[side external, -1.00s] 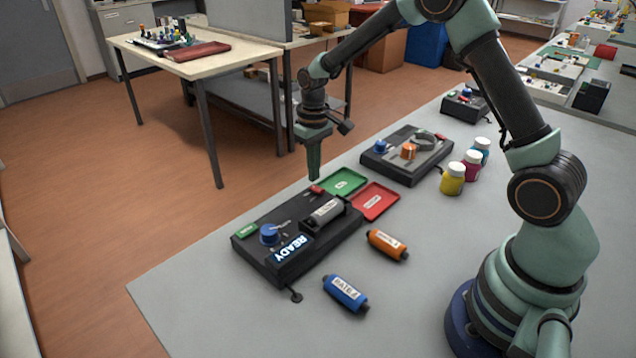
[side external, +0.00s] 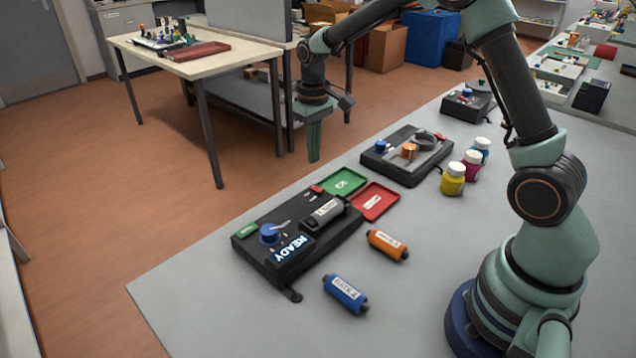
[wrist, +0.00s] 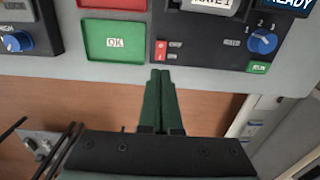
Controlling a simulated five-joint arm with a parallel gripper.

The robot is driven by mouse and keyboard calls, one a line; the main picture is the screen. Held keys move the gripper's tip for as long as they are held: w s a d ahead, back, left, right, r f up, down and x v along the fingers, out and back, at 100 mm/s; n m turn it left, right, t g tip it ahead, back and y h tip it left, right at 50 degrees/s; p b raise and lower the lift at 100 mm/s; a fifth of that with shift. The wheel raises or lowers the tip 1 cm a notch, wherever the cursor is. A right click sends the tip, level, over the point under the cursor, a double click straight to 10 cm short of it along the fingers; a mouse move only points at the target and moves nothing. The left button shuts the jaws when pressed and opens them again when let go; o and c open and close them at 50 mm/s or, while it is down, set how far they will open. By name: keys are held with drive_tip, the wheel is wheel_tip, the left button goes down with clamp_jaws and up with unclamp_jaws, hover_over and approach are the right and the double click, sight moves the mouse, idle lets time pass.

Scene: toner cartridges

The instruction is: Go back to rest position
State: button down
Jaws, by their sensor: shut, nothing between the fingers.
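My gripper (side external: 313,157) is shut and empty, pointing down, raised above and behind the black machine (side external: 300,240) near the table's far edge. In the wrist view its closed green fingers (wrist: 161,78) point toward the machine's edge, beside the green OK tray (wrist: 114,41). The machine has a lit READY display (side external: 290,249), a blue knob (side external: 269,233) and a grey cartridge (side external: 327,211) in its slot. An orange cartridge (side external: 387,245) and a blue cartridge (side external: 345,293) lie on the table in front of it.
A red tray (side external: 375,201) lies beside the green one. A second black device (side external: 406,155) stands behind to the right, with yellow, magenta and cyan bottles (side external: 453,179) near it. The table's (side external: 225,320) front left is clear.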

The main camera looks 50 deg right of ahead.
drive_tip(key=s+a+r+t, duration=0.2)
drive_tip(key=s+r, duration=0.5)
drive_tip(key=r, duration=0.4)
drive_tip(key=s+a+r+t, duration=0.2)
drive_tip(key=s+t, duration=0.1)
drive_tip(key=s, duration=0.8)
drive_tip(key=shift+s+r+t, duration=0.15)
drive_tip(key=shift+r+t, duration=0.05)
drive_tip(key=shift+t, duration=0.1)
